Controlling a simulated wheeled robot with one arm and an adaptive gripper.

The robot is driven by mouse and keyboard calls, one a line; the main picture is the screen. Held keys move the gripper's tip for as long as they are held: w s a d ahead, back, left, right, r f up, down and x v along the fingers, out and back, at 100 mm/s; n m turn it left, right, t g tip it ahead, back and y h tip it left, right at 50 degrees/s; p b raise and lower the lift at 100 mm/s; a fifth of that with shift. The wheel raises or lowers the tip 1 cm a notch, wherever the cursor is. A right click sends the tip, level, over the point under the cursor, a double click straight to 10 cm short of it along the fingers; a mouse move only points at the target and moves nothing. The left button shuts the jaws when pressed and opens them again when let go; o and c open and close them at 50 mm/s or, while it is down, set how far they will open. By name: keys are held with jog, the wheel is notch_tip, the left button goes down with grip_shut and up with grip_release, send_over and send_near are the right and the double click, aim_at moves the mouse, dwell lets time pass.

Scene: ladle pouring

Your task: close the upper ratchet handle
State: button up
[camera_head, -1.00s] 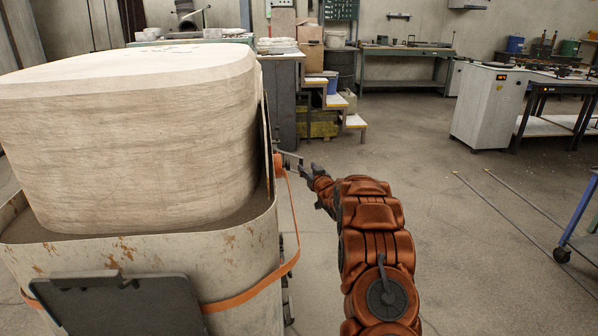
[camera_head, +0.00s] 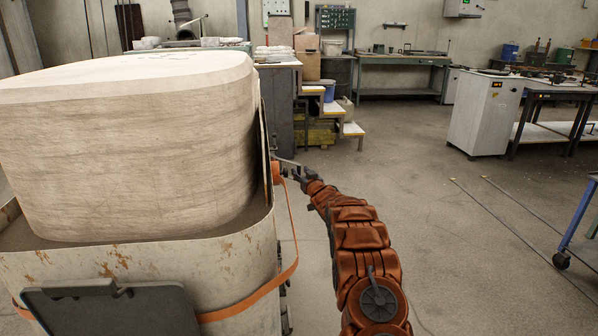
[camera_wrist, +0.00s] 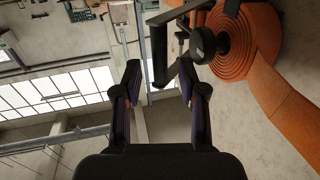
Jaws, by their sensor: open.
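The upper ratchet (camera_head: 276,172) sits on the right side of the tall rusty container, partly hidden by its edge. Its handle (camera_head: 287,162) sticks out to the right. In the wrist view, the dark ratchet handle (camera_wrist: 159,52) is a frame just beyond my fingertips, beside a rolled orange strap (camera_wrist: 235,50). My gripper (camera_wrist: 160,75) is open, its two fingers apart with the handle's end appearing between or just ahead of them. I cannot tell whether they touch. In the head view, my gripper (camera_head: 298,173) is small and close to the handle's outer end.
A large pale block (camera_head: 130,145) fills the rusty container (camera_head: 235,255). An orange strap (camera_head: 250,297) runs around the container. Steps (camera_head: 345,118) and a workbench (camera_head: 400,72) stand behind. The floor (camera_head: 420,210) right of my arm is mostly clear, with thin rods lying farther right.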

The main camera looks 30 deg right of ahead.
jog(key=shift+w+d+f, duration=0.1)
jog(key=shift+w+d, duration=0.05)
jog(key=shift+w, duration=0.8)
jog(key=shift+w+d, duration=0.1)
jog(key=shift+w, duration=0.2)
grip_shut()
